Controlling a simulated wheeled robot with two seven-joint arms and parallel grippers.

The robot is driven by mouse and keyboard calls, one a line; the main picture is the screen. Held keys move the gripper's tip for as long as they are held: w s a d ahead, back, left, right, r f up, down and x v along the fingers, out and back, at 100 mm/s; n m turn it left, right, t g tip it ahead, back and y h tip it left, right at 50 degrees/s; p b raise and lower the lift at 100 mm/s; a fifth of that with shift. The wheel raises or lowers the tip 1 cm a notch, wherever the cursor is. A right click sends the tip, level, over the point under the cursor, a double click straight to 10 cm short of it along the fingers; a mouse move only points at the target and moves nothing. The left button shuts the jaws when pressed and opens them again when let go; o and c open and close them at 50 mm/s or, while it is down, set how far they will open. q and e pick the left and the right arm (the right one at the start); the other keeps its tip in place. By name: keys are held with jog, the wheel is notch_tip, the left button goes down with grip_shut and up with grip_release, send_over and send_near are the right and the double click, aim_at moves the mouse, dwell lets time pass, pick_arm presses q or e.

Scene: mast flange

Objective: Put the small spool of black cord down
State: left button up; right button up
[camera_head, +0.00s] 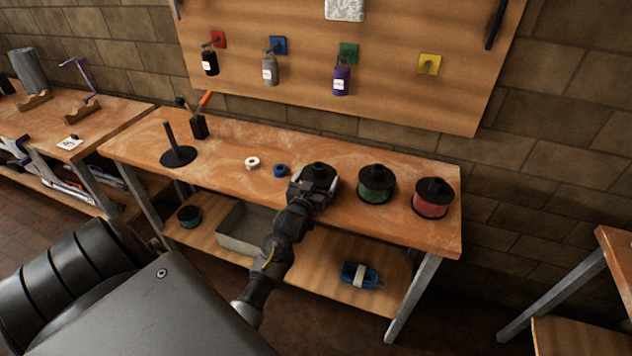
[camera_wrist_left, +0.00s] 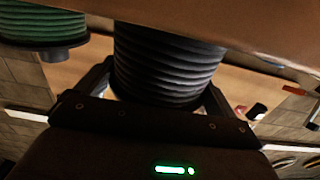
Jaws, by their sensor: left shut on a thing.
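The small spool of black cord (camera_wrist_left: 168,68) sits between the fingers of my left gripper (camera_head: 318,180). In the head view the spool's dark top (camera_head: 317,169) shows just beyond the gripper, over the middle of the workbench (camera_head: 225,143). In the left wrist view the cord windings fill the space between the two fingers, which are shut on it. The spool looks upright and at or very near the bench top; I cannot tell whether it touches. My right gripper is not in view.
A green spool (camera_head: 376,184) and a red spool (camera_head: 433,198) stand right of the gripper. Blue tape (camera_head: 281,170), white tape (camera_head: 252,163) and a black post on a round base (camera_head: 177,154) are to the left. Bottles hang on the board (camera_head: 300,70) behind.

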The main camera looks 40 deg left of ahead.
pick_arm(q)
jog(key=shift+f, duration=0.2)
jog(key=o, duration=0.9)
jog(key=shift+r, duration=0.15)
jog(key=b+v, duration=0.2)
jog(key=v, duration=1)
